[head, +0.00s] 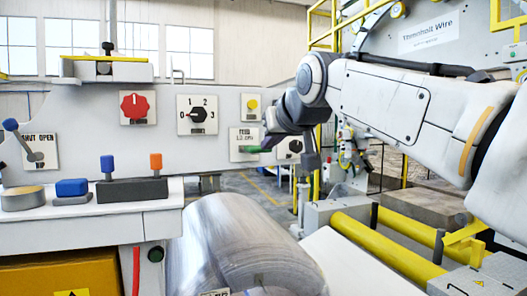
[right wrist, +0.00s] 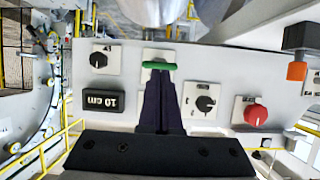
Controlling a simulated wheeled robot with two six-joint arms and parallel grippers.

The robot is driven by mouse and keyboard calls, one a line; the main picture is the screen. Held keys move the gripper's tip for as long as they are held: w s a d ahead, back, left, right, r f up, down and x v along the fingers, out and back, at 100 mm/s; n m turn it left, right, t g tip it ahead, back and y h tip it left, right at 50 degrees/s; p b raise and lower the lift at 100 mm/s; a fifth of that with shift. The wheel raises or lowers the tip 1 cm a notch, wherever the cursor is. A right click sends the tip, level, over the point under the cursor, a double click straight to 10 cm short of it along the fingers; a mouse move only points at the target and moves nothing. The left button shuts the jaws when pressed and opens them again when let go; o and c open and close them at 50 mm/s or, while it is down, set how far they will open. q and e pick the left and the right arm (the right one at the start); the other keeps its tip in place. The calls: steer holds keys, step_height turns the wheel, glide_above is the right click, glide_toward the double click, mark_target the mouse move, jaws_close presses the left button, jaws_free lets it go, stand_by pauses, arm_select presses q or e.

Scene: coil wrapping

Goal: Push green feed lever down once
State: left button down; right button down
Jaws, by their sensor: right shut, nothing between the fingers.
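The green feed lever (head: 253,149) sticks out from its white plate on the grey panel, under the FEED label, in the head view. It also shows as a green bar (right wrist: 158,66) in the right wrist view. My right gripper (head: 268,142) is shut and empty, with its dark fingertips at the lever. In the right wrist view the tips of my right gripper (right wrist: 160,76) end right at the green bar and overlap it in the picture. I cannot tell whether they touch. My left gripper is not in view.
The panel also carries a red knob (head: 134,106), a black numbered dial (head: 197,114) and a yellow button (head: 252,104). A large wrapped coil (head: 240,245) lies below. Blue and orange levers (head: 131,190) stand on the left bench. Yellow rails (head: 385,250) lie at right.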

steer(key=v, duration=0.6)
steer(key=shift+s+b, duration=0.15)
steer(key=shift+b, duration=0.2)
steer(key=shift+f, duration=0.1)
steer(key=s+a+f+n+g, duration=0.1)
steer(key=s+a+f+g, duration=0.15)
steer(key=f, duration=0.55)
steer(key=s+a+f+g, duration=0.1)
steer(key=s+f+g, duration=0.15)
steer(key=f, duration=0.55)
steer(key=s+a+f+n+g, duration=0.1)
steer(key=s+f, duration=0.2)
steer(key=f, duration=0.5)
steer(key=s+d+f+n+g+h, duration=0.1)
steer(key=s+d+f+g, duration=0.1)
steer(key=s+f, duration=0.7)
steer(key=s+d+f+g+h, duration=0.2)
steer(key=s+d+f+g, duration=0.1)
steer(key=s+f, duration=0.7)
steer(key=shift+s+d+f+n+g, duration=0.25)
steer(key=shift+f+n+g, duration=0.15)
steer(key=shift+f+g, duration=0.45)
steer(key=shift+a+f, duration=0.1)
